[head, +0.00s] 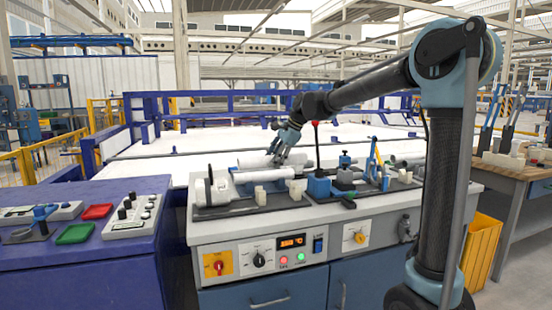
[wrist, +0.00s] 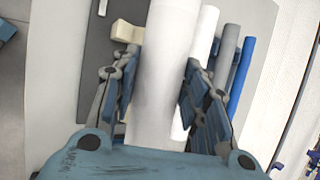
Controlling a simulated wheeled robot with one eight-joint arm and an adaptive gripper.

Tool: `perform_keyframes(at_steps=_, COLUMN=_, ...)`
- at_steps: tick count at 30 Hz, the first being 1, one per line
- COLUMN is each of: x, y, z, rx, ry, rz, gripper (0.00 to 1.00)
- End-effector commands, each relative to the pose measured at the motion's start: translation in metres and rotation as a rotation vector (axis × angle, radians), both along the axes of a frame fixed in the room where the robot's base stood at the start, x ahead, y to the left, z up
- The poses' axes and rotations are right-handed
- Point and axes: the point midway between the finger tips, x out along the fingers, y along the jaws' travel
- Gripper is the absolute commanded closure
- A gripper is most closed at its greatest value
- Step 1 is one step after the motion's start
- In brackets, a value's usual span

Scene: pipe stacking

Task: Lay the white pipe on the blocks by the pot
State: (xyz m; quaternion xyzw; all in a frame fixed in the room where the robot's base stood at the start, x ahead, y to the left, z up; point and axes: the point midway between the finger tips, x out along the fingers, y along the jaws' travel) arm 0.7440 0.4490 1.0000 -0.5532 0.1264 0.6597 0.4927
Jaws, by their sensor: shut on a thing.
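My gripper (head: 282,158) is shut on a thick white pipe (wrist: 168,65), with one finger on each side in the wrist view (wrist: 155,95). In the head view it is over the back of the bench. The pipe's middle is between the fingers, and its near end is hidden by my gripper. Pale cream blocks stand at the bench front, one on the left (head: 260,195) and one on the right (head: 296,190). A pale block (wrist: 127,31) also shows left of the pipe in the wrist view. I cannot tell which item is the pot.
Another white pipe (wrist: 206,38), a grey pipe (wrist: 226,60) and a blue pipe (wrist: 241,72) lie right of the held pipe in the wrist view. A blue device (head: 318,187) and a tall red-knobbed lever (head: 315,135) stand right of the blocks. A control panel (head: 285,250) faces front.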

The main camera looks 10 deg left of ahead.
Motion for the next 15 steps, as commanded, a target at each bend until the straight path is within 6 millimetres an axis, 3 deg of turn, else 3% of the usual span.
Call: perform_keyframes(at_steps=15, x=0.001, y=-0.001, z=-0.050, rx=0.000, ry=-0.001, rz=-0.002, gripper=0.86)
